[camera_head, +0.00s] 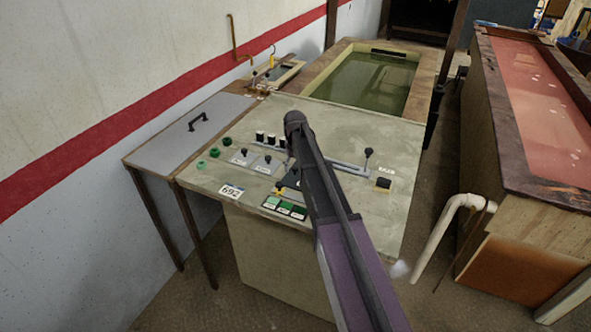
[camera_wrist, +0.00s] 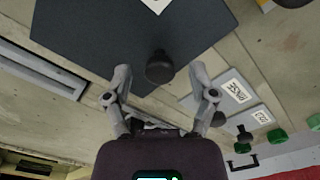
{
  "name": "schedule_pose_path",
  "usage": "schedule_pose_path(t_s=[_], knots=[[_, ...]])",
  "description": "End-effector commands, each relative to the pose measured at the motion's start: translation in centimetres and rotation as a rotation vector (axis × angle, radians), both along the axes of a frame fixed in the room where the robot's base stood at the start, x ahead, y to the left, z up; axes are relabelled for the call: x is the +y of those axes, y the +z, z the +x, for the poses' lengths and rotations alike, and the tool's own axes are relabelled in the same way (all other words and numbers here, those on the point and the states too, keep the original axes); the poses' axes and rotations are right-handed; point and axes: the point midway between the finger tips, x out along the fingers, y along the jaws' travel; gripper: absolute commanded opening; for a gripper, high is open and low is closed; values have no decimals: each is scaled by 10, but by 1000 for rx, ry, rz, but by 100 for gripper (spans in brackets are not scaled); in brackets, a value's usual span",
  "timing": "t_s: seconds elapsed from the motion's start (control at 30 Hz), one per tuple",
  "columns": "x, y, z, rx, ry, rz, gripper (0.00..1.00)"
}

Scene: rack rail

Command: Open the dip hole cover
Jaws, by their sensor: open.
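My gripper (camera_wrist: 160,78) is open in the wrist view, one finger on each side of a black round knob (camera_wrist: 160,67). The knob stands on a dark flat plate (camera_wrist: 95,35) with a white label at its edge. I cannot tell whether the fingers touch the knob. No readable label names the dip hole cover, so I cannot tell for sure that this plate is it. In the head view my arm crosses the panel and hides the gripper and most of the dark plate. Two small labelled plates (camera_wrist: 251,120) with a knob lie beside it.
The console top (camera_head: 340,125) holds black knobs, green buttons (camera_head: 285,207), a slotted lever (camera_head: 368,155) and a black block (camera_head: 384,184). A grey lid with handle (camera_head: 198,121) is at left, a greenish tank (camera_head: 365,80) behind, a reddish tank (camera_head: 530,100) and white pipe (camera_head: 437,232) at right.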

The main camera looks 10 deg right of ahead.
Motion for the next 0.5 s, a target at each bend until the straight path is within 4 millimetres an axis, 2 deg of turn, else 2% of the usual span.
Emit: schedule_pose_path(t_s=[0.33, 0.5], knots=[[-2, -1, 0, 0, -2, 0, 73], [-2, -1, 0, 0, -2, 0, 23]])
